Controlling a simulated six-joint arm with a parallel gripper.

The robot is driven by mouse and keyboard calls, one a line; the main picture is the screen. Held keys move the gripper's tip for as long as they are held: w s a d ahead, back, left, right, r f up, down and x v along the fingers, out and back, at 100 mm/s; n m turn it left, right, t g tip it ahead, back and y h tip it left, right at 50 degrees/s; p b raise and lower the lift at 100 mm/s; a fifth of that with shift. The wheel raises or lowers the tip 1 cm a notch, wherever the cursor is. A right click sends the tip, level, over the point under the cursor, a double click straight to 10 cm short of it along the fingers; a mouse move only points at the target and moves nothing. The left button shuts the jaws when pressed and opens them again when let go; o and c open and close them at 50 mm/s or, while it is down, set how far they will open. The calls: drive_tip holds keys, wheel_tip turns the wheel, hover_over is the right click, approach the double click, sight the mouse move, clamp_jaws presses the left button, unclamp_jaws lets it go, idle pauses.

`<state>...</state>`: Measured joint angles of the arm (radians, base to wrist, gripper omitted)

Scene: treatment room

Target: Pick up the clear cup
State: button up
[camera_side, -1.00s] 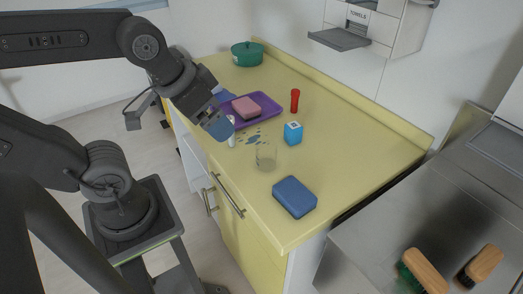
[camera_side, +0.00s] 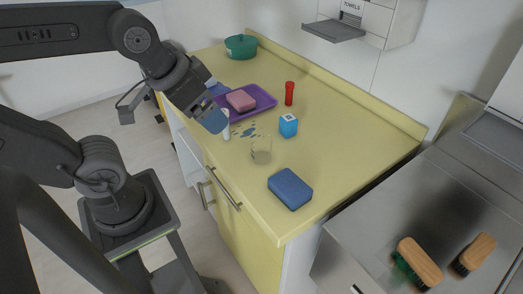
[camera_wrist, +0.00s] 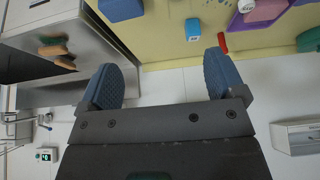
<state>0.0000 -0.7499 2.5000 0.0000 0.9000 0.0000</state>
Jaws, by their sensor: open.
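The clear cup (camera_side: 261,150) stands on the yellow counter in the side view, between the blue sponge and some blue spots on the counter top. It is see-through and its outline is faint. I cannot make it out in the wrist view. My gripper (camera_side: 217,116) is above the counter's front edge, up and to the left of the cup in the side view, and apart from it. In the wrist view my gripper (camera_wrist: 162,82) shows two blue padded fingers spread wide, with nothing between them.
A blue sponge (camera_side: 290,189), blue box (camera_side: 288,126), red bottle (camera_side: 289,93) and white bottle (camera_side: 226,125) stand around the cup. Behind are a purple tray (camera_side: 264,98) with a pink sponge (camera_side: 241,100) and a green pot (camera_side: 241,46). Brushes (camera_side: 419,262) lie on the steel surface at right.

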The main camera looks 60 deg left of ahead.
drive_tip(key=w, duration=0.1)
drive_tip(key=n+g+y, duration=0.1)
drive_tip(key=n+g, duration=0.4)
drive_tip(key=n, duration=0.6)
hover_over(262, 149)
drive_tip(key=a, duration=0.1)
wheel_tip(262, 149, down, 7)
drive_tip(key=f, duration=0.4)
drive_tip(key=w+a+f, duration=0.1)
drive_tip(key=f, duration=0.8)
drive_tip(key=shift+w+a+f, duration=0.3)
drive_tip(key=shift+c, duration=0.3)
drive_tip(key=c, duration=1)
drive_tip(key=shift+o, duration=0.2)
drive_tip(key=shift+r, duration=0.1)
